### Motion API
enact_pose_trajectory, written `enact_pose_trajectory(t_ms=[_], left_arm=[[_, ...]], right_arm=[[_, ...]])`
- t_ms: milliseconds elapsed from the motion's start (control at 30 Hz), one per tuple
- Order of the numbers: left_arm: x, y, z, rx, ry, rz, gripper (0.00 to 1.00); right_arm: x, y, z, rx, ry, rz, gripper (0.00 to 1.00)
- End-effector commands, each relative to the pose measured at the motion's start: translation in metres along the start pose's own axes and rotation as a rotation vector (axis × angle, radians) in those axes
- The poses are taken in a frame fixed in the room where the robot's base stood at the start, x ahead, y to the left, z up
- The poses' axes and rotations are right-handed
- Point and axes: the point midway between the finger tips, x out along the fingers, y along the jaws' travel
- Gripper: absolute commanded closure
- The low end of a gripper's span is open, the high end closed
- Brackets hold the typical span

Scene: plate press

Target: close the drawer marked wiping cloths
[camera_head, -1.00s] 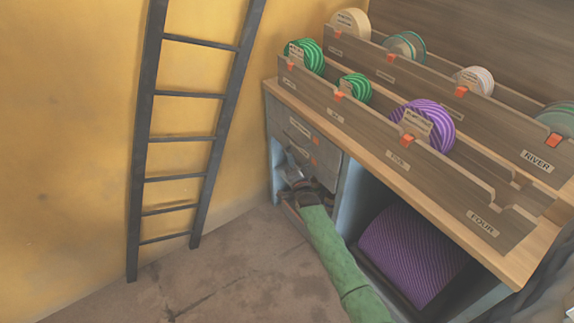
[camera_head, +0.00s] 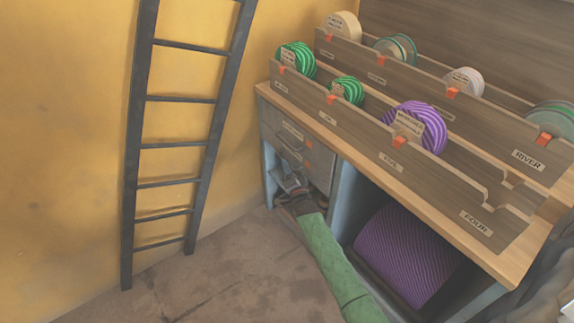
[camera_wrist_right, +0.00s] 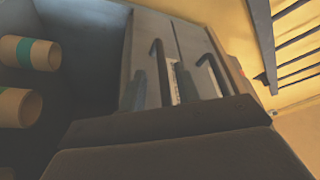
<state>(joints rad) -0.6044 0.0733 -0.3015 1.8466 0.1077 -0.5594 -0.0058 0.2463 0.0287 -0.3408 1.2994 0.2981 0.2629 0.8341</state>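A grey drawer unit (camera_head: 319,164) is under the left end of the bench. Its upper drawer fronts (camera_head: 285,127) carry pale labels, orange tags and bar handles; I cannot read which is marked wiping cloths. My right gripper (camera_head: 291,187) is low at the unit's front, below the upper fronts, partly hidden by its own arm. Whether it touches a drawer is unclear. The right wrist view shows two grey fronts (camera_wrist_right: 190,45) sideways with dark hooked handles; a dark block fills the foreground. The finger opening does not show. My left gripper is out of view.
The bench top (camera_head: 400,187) holds slotted racks with green, purple and pale discs. A purple striped roll (camera_head: 403,255) lies in the open bay right of the drawers. A dark ladder (camera_head: 137,150) leans on the yellow wall. Tan rolls (camera_wrist_right: 20,107) show in the wrist view.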

Motion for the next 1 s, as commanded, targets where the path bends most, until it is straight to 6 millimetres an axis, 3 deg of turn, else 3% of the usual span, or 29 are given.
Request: enact_pose_trajectory(t_ms=[200, 400, 1000], left_arm=[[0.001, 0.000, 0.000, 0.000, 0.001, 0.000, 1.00], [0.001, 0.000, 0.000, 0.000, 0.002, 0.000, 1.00], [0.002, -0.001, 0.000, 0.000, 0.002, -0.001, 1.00]], right_arm=[[-0.034, 0.001, 0.000, 0.001, 0.000, 0.001, 0.67], [-0.053, 0.001, 0.000, -0.001, 0.000, 0.001, 0.67], [-0.058, 0.001, 0.000, -0.001, 0.000, 0.001, 0.67]])
